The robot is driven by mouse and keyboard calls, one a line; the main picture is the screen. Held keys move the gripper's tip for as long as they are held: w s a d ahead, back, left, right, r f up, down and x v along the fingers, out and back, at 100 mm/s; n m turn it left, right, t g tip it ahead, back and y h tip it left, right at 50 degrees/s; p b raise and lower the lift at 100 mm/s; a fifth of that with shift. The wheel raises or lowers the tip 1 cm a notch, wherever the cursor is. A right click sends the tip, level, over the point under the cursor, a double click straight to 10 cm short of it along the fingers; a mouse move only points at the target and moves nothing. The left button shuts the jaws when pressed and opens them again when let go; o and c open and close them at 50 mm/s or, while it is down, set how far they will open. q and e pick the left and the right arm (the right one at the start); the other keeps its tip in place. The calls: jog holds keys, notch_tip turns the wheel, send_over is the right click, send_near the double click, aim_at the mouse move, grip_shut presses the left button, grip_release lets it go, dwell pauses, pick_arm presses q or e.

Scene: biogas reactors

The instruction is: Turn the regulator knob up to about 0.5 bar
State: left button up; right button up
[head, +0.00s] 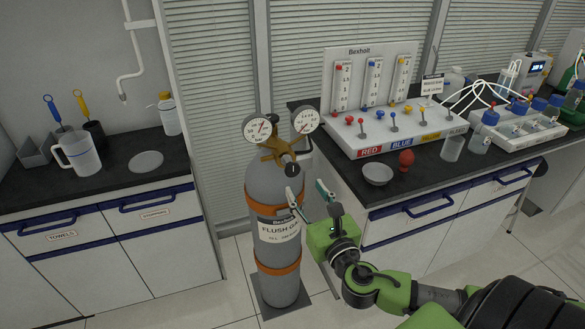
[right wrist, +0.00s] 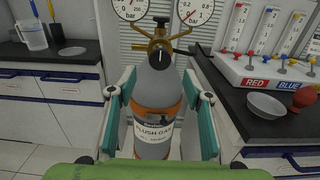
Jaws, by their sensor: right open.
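The grey gas cylinder (head: 270,197) labelled "FLUSH GAS" stands upright, with a brass regulator (head: 277,150) on top. The dark regulator knob (head: 292,170) faces my right arm; it shows in the right wrist view (right wrist: 160,52) with a pale mark near vertical. The left gauge (head: 259,129) and right gauge (head: 305,122) sit above it. In the right wrist view the right gauge (right wrist: 194,10) is cut by the top edge; its reading is too small to be sure of. My right gripper (head: 309,193) is open and empty, below the knob and apart from it. My left gripper is not in view.
The left bench (head: 110,178) holds a jug (head: 78,153) and a bottle (head: 169,114). The cylinder stands in the gap between the benches.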

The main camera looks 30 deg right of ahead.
aim_at(293, 171)
jog(key=p+x, duration=0.1)
jog(key=x, duration=0.9)
jog(key=shift+w+d, duration=0.1)
jog(key=c, duration=1.1)
